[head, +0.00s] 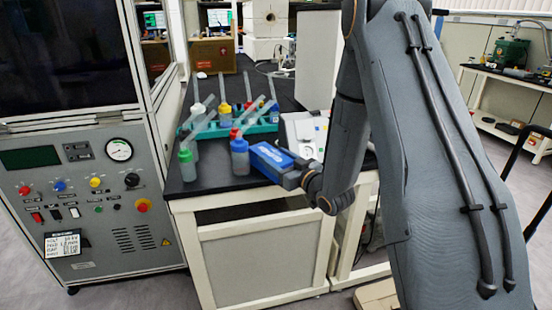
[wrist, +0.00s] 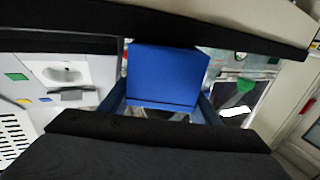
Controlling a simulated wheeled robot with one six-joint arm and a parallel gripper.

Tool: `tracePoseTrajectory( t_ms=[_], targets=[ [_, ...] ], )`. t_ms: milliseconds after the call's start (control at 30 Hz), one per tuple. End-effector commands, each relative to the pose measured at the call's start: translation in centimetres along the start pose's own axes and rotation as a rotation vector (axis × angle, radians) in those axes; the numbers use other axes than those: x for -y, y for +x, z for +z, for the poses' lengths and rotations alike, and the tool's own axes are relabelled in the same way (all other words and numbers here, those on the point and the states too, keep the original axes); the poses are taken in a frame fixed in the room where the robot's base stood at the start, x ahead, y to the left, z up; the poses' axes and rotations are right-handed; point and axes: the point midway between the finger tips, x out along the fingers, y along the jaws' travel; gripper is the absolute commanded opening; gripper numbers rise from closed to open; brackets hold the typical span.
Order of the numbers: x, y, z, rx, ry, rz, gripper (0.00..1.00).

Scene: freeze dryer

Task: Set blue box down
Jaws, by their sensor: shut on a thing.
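The blue box (head: 268,157), with pale lettering on its side, is at the end of my arm over the front right part of the black bench top (head: 215,186). My gripper (head: 292,174) is shut on it. In the wrist view the blue box (wrist: 165,73) shows as a plain blue face between dark gripper parts above and below. I cannot tell whether its underside touches the bench; its grasped end is hidden.
A blue-capped bottle (head: 239,154) stands just left of the box, and a green-capped bottle (head: 188,163) stands farther left. A teal rack (head: 262,127) of bottles is behind. A white device (head: 302,133) stands close behind the box. The freeze dryer panel (head: 85,200) is at left.

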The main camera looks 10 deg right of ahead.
Motion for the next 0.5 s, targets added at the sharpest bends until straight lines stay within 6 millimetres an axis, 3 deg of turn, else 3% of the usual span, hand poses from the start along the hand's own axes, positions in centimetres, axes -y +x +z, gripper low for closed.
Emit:
tracePoseTrajectory(
  t_ms=[100, 133, 167, 500],
  targets=[
    [-0.01, 0.01, 0.31, 0.0, 0.0, 0.0, 0.26],
    [0.0, 0.0, 0.36, 0.001, 0.0, 0.0, 0.58],
    [0.0, -0.01, 0.31, 0.0, 0.0, 0.0, 0.63],
    [0.01, -0.02, 0.06, 0.0, 0.0, 0.0, 0.64]
  ],
)
